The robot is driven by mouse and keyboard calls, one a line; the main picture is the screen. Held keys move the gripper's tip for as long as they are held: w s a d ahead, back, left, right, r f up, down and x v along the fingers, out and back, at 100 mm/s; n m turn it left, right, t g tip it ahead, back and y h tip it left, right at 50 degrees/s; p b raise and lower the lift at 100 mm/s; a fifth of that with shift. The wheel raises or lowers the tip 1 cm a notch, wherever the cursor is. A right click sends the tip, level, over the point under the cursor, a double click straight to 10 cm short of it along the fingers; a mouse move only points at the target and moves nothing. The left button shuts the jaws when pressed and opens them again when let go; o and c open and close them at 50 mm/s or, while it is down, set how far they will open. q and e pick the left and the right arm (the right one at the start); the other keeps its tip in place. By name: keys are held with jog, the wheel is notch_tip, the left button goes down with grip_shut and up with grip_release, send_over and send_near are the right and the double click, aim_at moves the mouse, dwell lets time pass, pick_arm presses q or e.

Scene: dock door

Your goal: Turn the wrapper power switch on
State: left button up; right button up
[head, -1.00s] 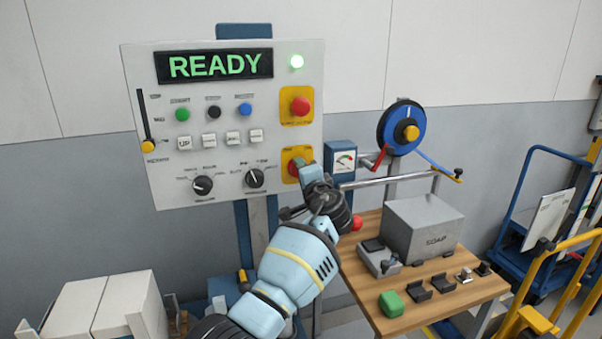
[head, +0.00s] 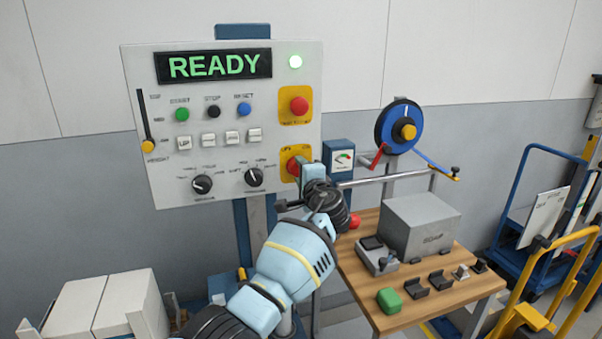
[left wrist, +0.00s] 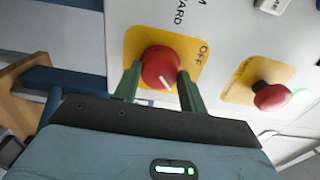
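The power switch is a red rotary knob (left wrist: 160,68) on a yellow plate (left wrist: 139,40) in the left wrist view. An OFF label is printed to its upper right. The knob's white mark points to the lower right, away from OFF. My left gripper (left wrist: 158,80) has one dark green finger on each side of the knob, close against it. In the head view the left gripper (head: 307,170) is at the panel's lower right corner and partly covers the knob (head: 293,165) and its plate. My right gripper is in neither view.
The panel (head: 225,100) shows READY and a lit green lamp (head: 295,62). A red mushroom button (head: 299,105) sits just above the knob. A gauge box (head: 341,158) and a rail stand right of it. The wooden table (head: 400,317) holds a grey box and small parts.

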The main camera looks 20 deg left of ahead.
pick_arm(q)
jog(key=o, duration=0.5)
jog(key=shift+c, duration=0.2)
jog(key=v, duration=0.7)
jog(key=shift+s+d, duration=0.2)
jog(key=shift+s, duration=0.1)
